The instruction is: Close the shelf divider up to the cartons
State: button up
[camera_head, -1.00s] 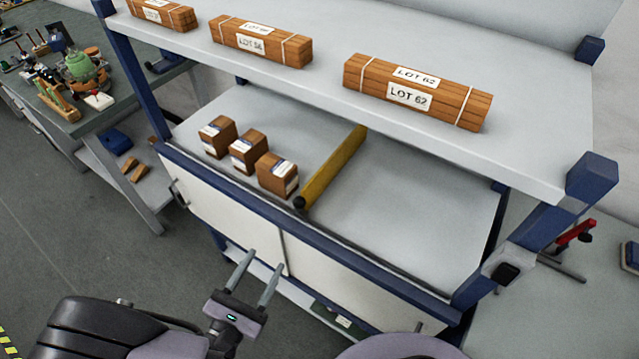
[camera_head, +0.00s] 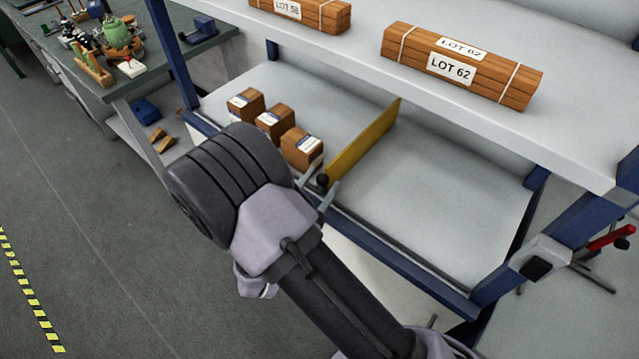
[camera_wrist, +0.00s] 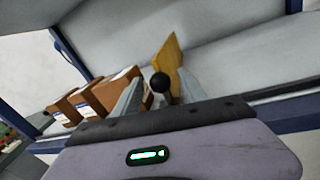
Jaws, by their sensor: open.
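The yellow shelf divider (camera_head: 364,144) stands upright on the middle shelf, with a dark round knob (camera_head: 322,180) at its front end. Three brown cartons with labels (camera_head: 302,148) stand in a row to its left. A small gap shows between the nearest carton and the divider. My gripper (camera_head: 320,190) is at the shelf's front edge, with its fingers around the knob. In the wrist view the knob (camera_wrist: 160,82) lies between the two open fingers, and the divider (camera_wrist: 168,60) extends behind it. The cartons (camera_wrist: 112,90) are left of the fingers. Contact with the knob cannot be told.
The upper shelf (camera_head: 590,150) with strapped wood bundles (camera_head: 462,66) overhangs the rear of the middle shelf. The shelf right of the divider (camera_head: 440,210) is clear. A blue front rail (camera_head: 400,250) runs along the edge. A cluttered workbench (camera_head: 150,75) stands at left.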

grip_shut()
jog(key=shift+a, duration=0.1)
dwell(1.2)
